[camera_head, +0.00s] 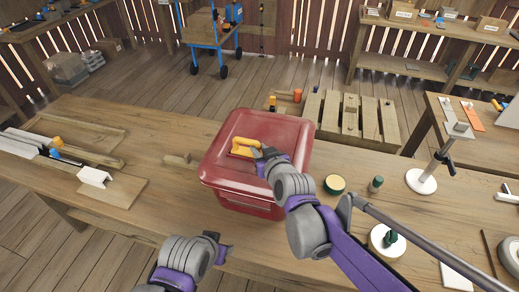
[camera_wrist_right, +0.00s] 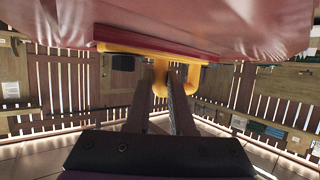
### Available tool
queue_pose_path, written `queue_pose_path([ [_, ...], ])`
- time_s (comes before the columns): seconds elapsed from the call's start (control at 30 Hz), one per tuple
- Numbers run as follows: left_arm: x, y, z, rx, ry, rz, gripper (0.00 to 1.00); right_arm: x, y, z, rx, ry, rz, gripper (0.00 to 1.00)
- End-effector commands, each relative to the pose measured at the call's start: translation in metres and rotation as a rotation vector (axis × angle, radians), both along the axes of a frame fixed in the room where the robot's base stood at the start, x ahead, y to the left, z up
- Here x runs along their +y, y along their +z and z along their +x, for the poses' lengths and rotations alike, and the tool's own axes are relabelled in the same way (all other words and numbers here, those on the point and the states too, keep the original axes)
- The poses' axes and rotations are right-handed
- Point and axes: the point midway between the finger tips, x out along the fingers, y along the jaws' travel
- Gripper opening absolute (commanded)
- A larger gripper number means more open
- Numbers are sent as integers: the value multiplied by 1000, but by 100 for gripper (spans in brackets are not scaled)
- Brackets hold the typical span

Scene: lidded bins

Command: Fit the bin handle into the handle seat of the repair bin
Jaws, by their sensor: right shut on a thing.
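The repair bin (camera_head: 250,185) is a red lidded bin standing on the wooden workbench. The yellow bin handle (camera_head: 243,147) is at the left part of the lid's top. My right gripper (camera_head: 260,154) is shut on the handle from its right side. In the right wrist view the handle (camera_wrist_right: 190,75) is between the finger tips (camera_wrist_right: 165,82), close against the red lid (camera_wrist_right: 210,25). The handle seat is hidden behind the handle, and I cannot tell whether the handle is fully in it. My left gripper (camera_head: 222,254) is low in front of the bin; its fingers are too unclear to read.
A white-based stand (camera_head: 421,181) is farther right. A slatted pallet (camera_head: 350,115) is behind the bench.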

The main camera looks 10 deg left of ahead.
Motion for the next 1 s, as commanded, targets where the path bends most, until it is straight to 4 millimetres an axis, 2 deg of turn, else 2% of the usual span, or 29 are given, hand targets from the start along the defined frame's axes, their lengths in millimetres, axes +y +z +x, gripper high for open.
queue_pose_path([
  [0.07, 0, -3, -1, 2, 0, 0, 50, 0, -4, 0, 1, 0, 1, 0],
  [0.1, 0, -3, -1, 2, 0, 0, 50, 0, -4, 0, 1, 0, 0, 25],
  [0.23, 0, -2, -1, 2, 0, 0, 50, 0, -3, 0, 1, 0, -1, 48],
  [0.27, 0, -2, -1, 2, 0, 0, 50, 0, -3, 0, 0, 0, 0, 51],
  [0.53, 0, -2, -1, 1, 0, 0, 50, 0, -2, 0, 0, 0, 0, 51],
  [0.63, 0, 3, 1, -2, 0, 0, 50, 0, 4, 0, -1, 0, 0, 51],
  [0.77, 0, 2, 1, -1, 0, 0, 50, -9, 8, -13, 0, 0, 0, 51],
  [1.0, 0, 4, 2, -3, 0, 0, 50, -33, 25, -49, 0, 0, 0, 51],
])
